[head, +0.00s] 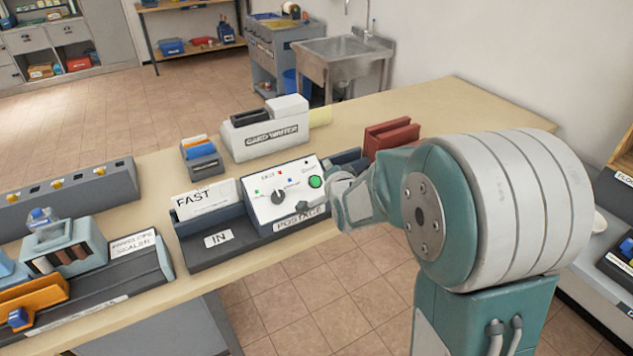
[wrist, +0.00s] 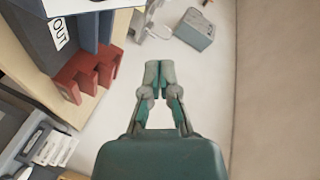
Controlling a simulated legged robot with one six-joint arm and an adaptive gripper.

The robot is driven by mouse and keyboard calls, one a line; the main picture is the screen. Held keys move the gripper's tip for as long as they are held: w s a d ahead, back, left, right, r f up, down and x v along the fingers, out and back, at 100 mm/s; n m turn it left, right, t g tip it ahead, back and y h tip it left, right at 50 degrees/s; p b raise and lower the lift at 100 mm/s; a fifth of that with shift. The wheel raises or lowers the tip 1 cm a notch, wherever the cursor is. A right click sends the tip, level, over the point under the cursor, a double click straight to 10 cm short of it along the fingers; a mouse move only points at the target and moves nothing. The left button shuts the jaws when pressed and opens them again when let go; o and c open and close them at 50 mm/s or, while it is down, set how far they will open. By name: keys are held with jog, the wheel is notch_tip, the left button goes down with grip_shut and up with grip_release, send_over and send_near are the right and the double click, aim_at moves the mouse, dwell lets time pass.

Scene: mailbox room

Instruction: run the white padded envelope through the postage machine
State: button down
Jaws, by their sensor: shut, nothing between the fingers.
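The postage machine (head: 263,204) stands on the counter with a dial, small coloured marks and a green button (head: 315,182) on its sloped face. A white flat piece marked FAST (head: 205,197) stands in the IN tray (head: 217,253) at its left. It may be the white padded envelope, but I cannot tell for sure. My gripper (head: 326,190) is at the machine's right end, close to the green button. Whether it touches the button is unclear. In the wrist view my gripper (wrist: 158,68) has its fingertips together, empty. The OUT side (wrist: 58,33) shows there.
A red holder (head: 391,137) stands right of the machine, and my arm hides part of that area. A card writer (head: 262,143) and a small card holder (head: 202,157) stand behind. An envelope sealer (head: 112,275) is at left. The counter's far right is clear.

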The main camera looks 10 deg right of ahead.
aim_at(316, 181)
jog(key=shift+w+a+f, duration=0.25)
jog(key=shift+w+f, duration=0.5)
jog(key=shift+f, duration=0.4)
jog(key=shift+w+a+f, duration=0.3)
jog(key=shift+w+f, duration=0.4)
jog(key=shift+f, duration=0.4)
jog(key=shift+w+a+f, duration=0.25)
jog(key=shift+w+f, duration=0.5)
jog(key=shift+f, duration=0.4)
jog(key=shift+w+f, duration=0.15)
jog(key=shift+f, duration=0.1)
